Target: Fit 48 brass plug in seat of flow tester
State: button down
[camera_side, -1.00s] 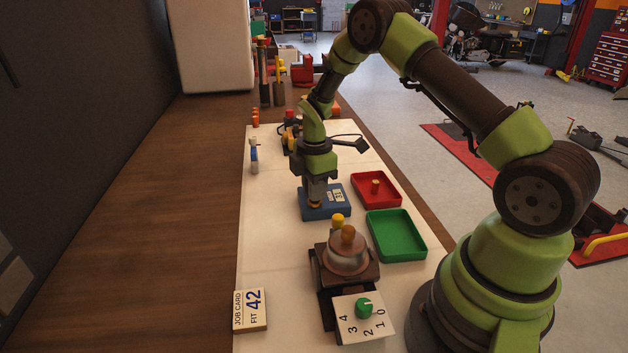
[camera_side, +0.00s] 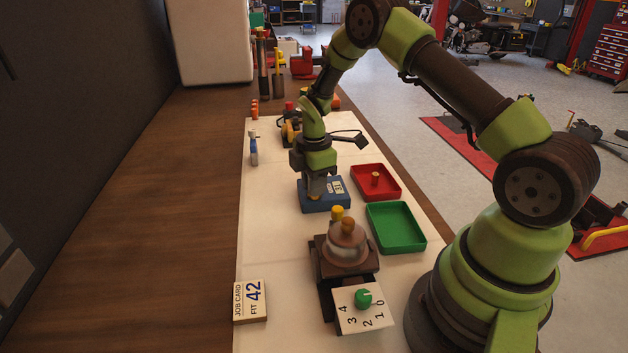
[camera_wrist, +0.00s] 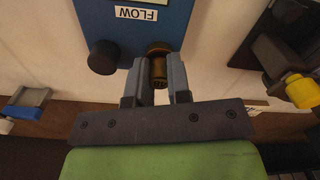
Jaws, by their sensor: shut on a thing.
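The flow tester is a blue box (camera_side: 340,205) with a small display, a FLOW label and a dark round knob (camera_wrist: 102,57). It also fills the top of the wrist view (camera_wrist: 120,35). My gripper (camera_side: 318,194) is over the tester's left part in the side view. Its jaws (camera_wrist: 159,88) are shut on a brass plug (camera_wrist: 159,68) at the tester's near edge in the wrist view. The seat is hidden behind the plug, and I cannot tell how deep the plug sits. The job card (camera_side: 250,300) reads FIT 42.
A red tray (camera_side: 391,193) holds another brass piece (camera_side: 375,179). An empty green tray (camera_side: 413,245) is beside it. A domed fixture (camera_side: 346,250) and a numbered dial with a green knob (camera_side: 363,298) stand nearer the camera. The mat's left part is mostly clear.

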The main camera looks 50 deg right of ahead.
jog(key=shift+f, duration=0.1)
jog(key=c, duration=0.6)
grip_release()
jog(key=shift+w+r, duration=0.15)
jog(key=shift+r, duration=3.9)
